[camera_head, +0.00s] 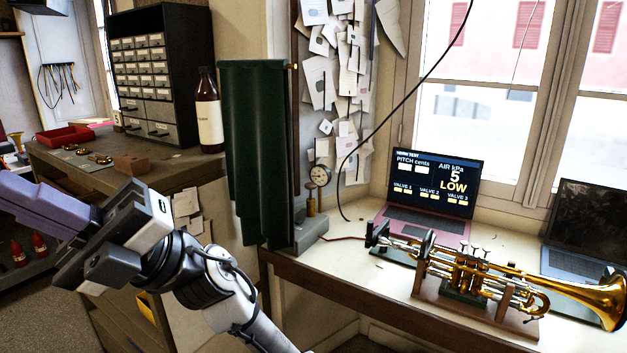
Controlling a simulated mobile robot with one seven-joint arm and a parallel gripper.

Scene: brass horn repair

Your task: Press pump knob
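A round gauge (319,175) stands above a small brass cylinder (311,203) on a grey base (310,232) at the left end of the bench. This looks like the pump; which part is its knob I cannot tell for certain. A dark green hanging panel (253,150) stands just left of it, with a small brass end (293,66) at its top right. My gripper (35,203) is at the far left, well apart from the pump and pointing away from it. Its fingers are seen from the side and partly cut off by the picture edge.
A brass trumpet (465,270) rests on a wooden stand on the bench (375,275). A laptop (432,190) behind it reads AIR kPa 5 LOW. A dark screen (588,225) stands at right. A brown bottle (208,110) and drawer cabinet (155,85) stand on the left counter.

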